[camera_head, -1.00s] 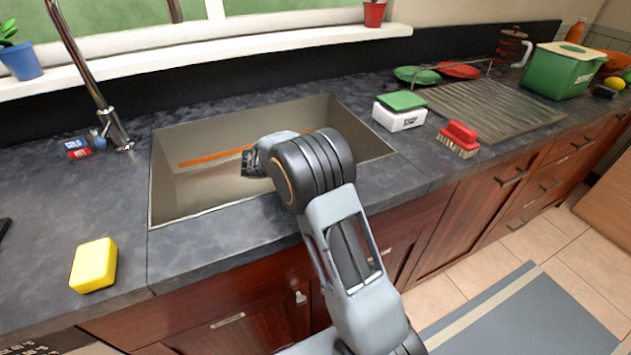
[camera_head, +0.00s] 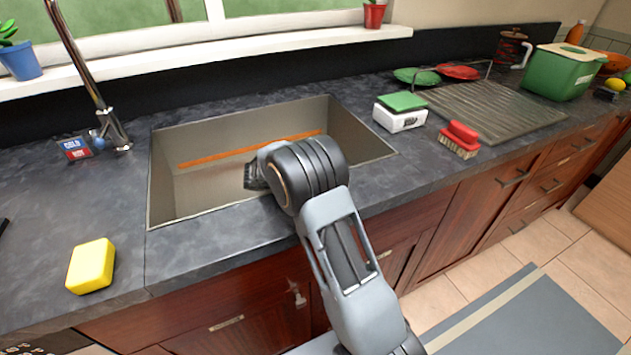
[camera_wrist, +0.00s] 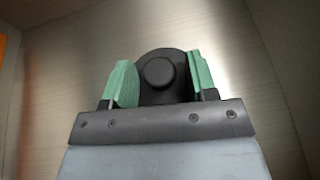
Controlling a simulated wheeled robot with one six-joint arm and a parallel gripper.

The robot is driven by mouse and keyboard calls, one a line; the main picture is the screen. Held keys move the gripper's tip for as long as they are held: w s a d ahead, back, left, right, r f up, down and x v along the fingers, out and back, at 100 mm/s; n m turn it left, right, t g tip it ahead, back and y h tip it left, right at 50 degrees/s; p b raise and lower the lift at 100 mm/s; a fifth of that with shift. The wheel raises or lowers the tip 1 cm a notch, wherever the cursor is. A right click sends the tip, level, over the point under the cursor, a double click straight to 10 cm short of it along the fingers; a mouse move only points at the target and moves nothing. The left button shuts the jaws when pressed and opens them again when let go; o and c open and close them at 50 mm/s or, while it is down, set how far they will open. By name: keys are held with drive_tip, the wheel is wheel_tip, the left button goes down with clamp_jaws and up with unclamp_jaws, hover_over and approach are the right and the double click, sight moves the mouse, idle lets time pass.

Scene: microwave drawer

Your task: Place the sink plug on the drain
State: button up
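The sink plug (camera_wrist: 157,72), a black disc with a round raised knob, shows in the wrist view, knob towards the camera. The two green fingers of my gripper (camera_wrist: 160,78) stand apart, one on each side of it. I cannot tell whether they press on the plug or only stand around it. Metal lies behind the plug; contact between them is unclear. In the head view my gripper (camera_head: 255,178) is low inside the sink (camera_head: 200,190), its tips mostly hidden by my wrist. The plug is hidden there, and the drain shows in neither view.
An orange-brown strip (camera_head: 250,149) runs along the sink's back. A yellow sponge (camera_head: 91,266) lies front left, the tap (camera_head: 113,130) stands back left. A white-and-green box (camera_head: 400,112) and red brush (camera_head: 460,139) stand right. The sink's left part is clear.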

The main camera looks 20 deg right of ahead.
drive_tip(key=shift+r, duration=0.3)
drive_tip(key=p+v, duration=0.1)
drive_tip(key=v, duration=1.1)
drive_tip(key=shift+f+p, duration=0.1)
drive_tip(key=shift+p, duration=0.2)
